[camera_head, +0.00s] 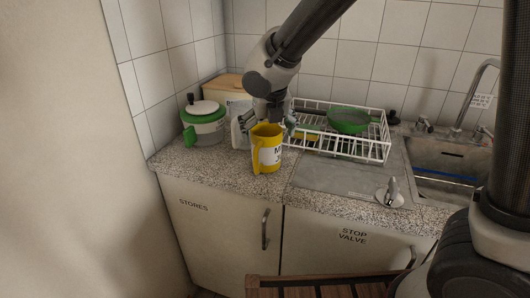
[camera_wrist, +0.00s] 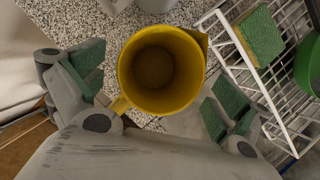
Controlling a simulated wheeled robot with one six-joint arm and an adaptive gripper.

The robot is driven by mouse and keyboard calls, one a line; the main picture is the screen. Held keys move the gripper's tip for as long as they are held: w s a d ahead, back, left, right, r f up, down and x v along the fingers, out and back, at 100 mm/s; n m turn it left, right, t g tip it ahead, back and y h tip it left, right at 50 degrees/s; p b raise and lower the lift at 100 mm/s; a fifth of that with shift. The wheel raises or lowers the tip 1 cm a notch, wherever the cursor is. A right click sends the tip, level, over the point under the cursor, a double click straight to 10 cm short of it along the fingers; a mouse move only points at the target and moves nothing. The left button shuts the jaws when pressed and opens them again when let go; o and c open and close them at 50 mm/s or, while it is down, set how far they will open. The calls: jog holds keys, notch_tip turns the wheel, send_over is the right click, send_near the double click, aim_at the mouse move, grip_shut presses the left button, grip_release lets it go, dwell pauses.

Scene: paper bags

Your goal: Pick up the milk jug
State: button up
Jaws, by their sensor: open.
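The yellow milk jug (camera_head: 266,150) stands upright on the speckled counter, left of the dish rack. Its label is partly readable, and its handle is on the left of its front. In the wrist view I look down into the empty-looking jug (camera_wrist: 161,70). My gripper (camera_head: 266,124) is just behind and above the jug in the head view. In the wrist view the open green-padded fingers of my gripper (camera_wrist: 155,90) are on either side of the jug, apart from its body. The handle shows at the lower left of the jug, toward the palm.
A white wire dish rack (camera_head: 340,146) with a green bowl (camera_head: 348,121) stands close on the right; a sponge (camera_wrist: 260,36) is in it. A green-and-white pot (camera_head: 204,124) and a bread bin (camera_head: 228,86) are left and behind. The sink (camera_head: 450,158) is far right.

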jog(key=shift+w+f, duration=0.2)
jog(key=shift+f, duration=0.3)
jog(key=shift+c, duration=0.2)
jog(key=c, duration=1.3)
notch_tip(320, 180, up, 10)
jog(key=shift+r, duration=0.1)
